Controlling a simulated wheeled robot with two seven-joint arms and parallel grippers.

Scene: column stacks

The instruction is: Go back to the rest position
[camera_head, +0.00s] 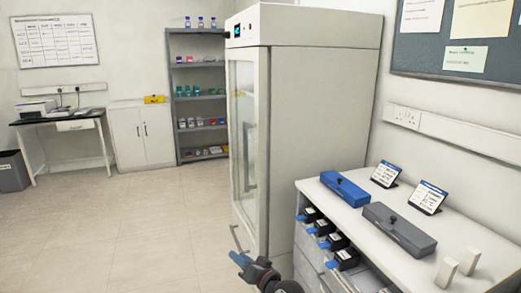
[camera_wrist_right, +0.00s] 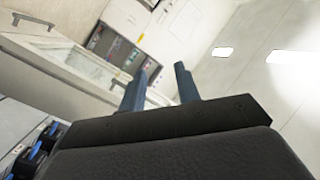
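My right gripper (camera_head: 240,259) is low in the head view, in front of the tall cabinet and left of the counter. It points away from me and touches nothing that I can see. In the right wrist view its two blue-grey fingers (camera_wrist_right: 160,84) stand apart with nothing between them, so it is open and empty. My left gripper and arm are not in view.
A tall glass-door cabinet (camera_head: 316,130) stands ahead. The white counter (camera_head: 385,231) on the right bears a blue box (camera_head: 345,188), a grey box (camera_head: 399,229) and signs. Several black, blue-tipped units (camera_head: 336,242) stick out of its front. The floor (camera_head: 130,235) at left is clear.

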